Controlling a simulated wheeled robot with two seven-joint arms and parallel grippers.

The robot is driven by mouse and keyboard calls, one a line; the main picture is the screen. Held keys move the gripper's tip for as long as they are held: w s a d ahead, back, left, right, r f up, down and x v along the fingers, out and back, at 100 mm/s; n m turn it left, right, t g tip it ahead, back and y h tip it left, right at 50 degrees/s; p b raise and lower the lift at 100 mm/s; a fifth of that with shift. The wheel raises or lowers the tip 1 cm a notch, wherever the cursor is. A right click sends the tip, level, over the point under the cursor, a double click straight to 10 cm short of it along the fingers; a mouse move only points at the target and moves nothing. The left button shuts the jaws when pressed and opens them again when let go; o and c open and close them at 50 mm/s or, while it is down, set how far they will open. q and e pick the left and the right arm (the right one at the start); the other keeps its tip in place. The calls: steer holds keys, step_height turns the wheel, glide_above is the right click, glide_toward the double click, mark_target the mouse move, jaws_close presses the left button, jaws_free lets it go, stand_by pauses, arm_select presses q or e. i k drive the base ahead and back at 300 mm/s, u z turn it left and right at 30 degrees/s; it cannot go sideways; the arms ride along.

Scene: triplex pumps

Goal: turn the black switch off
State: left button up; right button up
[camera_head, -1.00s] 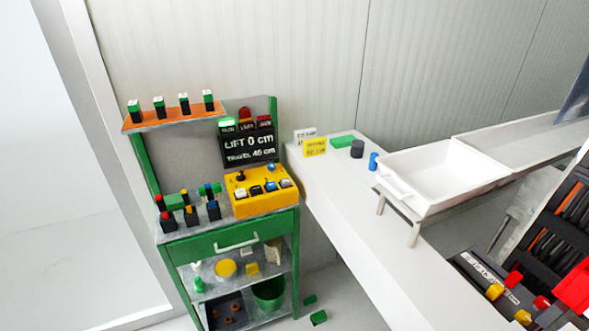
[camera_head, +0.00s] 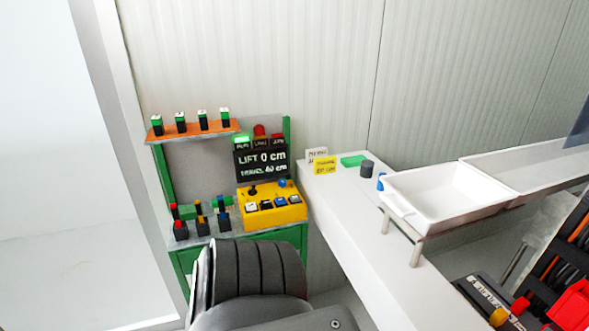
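The yellow control box (camera_head: 290,215) stands on the grey top of the green cart (camera_head: 188,258), left of the middle in the head view. A small black switch (camera_head: 266,204) sits in the row of switches on its sloped face, between a white one (camera_head: 251,206) and a blue one (camera_head: 281,202). Its position, on or off, is too small to tell. Neither gripper shows. A dark grey ribbed part of my own arm rises from the bottom edge, in front of the cart's lower half and short of the box.
A black display (camera_head: 262,162) behind the box reads LIFT 0 cm, with a lit green lamp (camera_head: 241,142) above. Several upright pieces stand left of the box. A white bench (camera_head: 340,215) and white tray (camera_head: 450,195) stand to the right. Open floor lies left.

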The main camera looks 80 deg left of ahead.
mark_target(252, 191)
steer(key=z, duration=0.05)
steer(key=k, duration=1)
steer(key=u, duration=1.35)
steer(key=i, duration=0.35)
steer(key=z, duration=0.05)
